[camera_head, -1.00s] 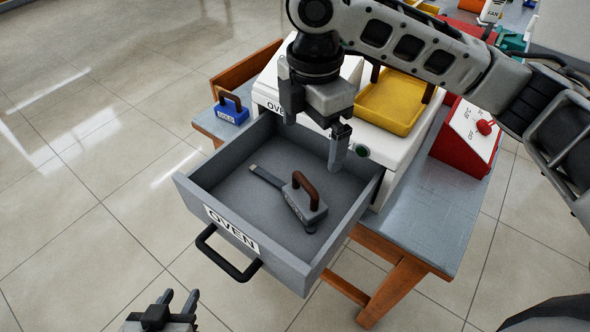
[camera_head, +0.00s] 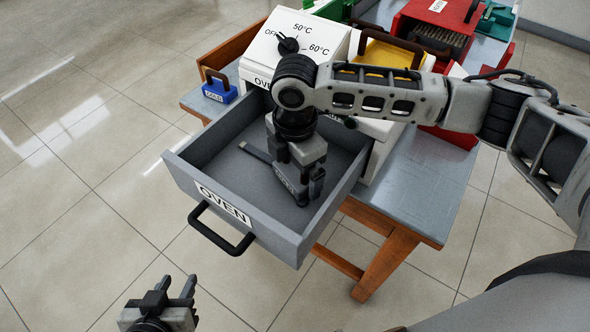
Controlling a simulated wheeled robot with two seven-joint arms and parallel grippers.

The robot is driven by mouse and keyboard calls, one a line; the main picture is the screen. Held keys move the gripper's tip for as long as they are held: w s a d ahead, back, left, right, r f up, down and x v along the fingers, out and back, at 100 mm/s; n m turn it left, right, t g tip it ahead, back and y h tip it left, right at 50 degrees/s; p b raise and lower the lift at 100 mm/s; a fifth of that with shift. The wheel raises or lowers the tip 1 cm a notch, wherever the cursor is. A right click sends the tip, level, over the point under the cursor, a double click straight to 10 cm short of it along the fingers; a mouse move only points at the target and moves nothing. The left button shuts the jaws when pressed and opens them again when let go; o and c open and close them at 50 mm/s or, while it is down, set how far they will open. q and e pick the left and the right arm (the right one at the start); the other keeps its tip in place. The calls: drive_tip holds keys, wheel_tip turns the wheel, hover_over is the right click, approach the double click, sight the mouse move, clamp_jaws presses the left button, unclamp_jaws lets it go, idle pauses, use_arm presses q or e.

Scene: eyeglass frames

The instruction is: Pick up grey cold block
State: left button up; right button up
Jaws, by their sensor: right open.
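A grey block (camera_head: 284,180) with a flat strip (camera_head: 256,152) lies inside the open grey drawer (camera_head: 190,170) marked OVEN. My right gripper (camera_head: 309,192) reaches down into the drawer, open, with its fingers at the block. It hides most of the block and its brown handle, so I cannot tell whether the fingers touch it. My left gripper (camera_head: 177,287) is low at the left over the floor, open and empty.
A blue block (camera_head: 218,92) with a brown handle and a white label stands left of the white oven (camera_head: 290,38). A yellow tray (camera_head: 392,55) and a red box (camera_head: 440,35) are behind my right arm. The bench's right end (camera_head: 420,195) is bare.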

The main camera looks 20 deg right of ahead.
drive_tip(key=shift+f, duration=0.4)
drive_tip(key=c, duration=1.3)
drive_tip(key=shift+r, duration=0.1)
drive_tip(key=shift+r, duration=0.1)
drive_tip(key=shift+r, duration=0.2)
wheel_tip(320, 180, up, 2)
drive_tip(key=shift+r, duration=0.1)
drive_tip(key=a+r, duration=0.3)
drive_tip(key=a, duration=0.1)
drive_tip(key=w+a+r, duration=0.1)
drive_tip(key=a+r, duration=0.2)
drive_tip(key=a, duration=0.2)
drive_tip(key=a+r, duration=0.4)
drive_tip(key=a, duration=0.1)
drive_tip(key=shift+w+r+b, duration=0.1)
drive_tip(key=shift+w+b, duration=0.05)
drive_tip(key=shift+b, duration=0.25)
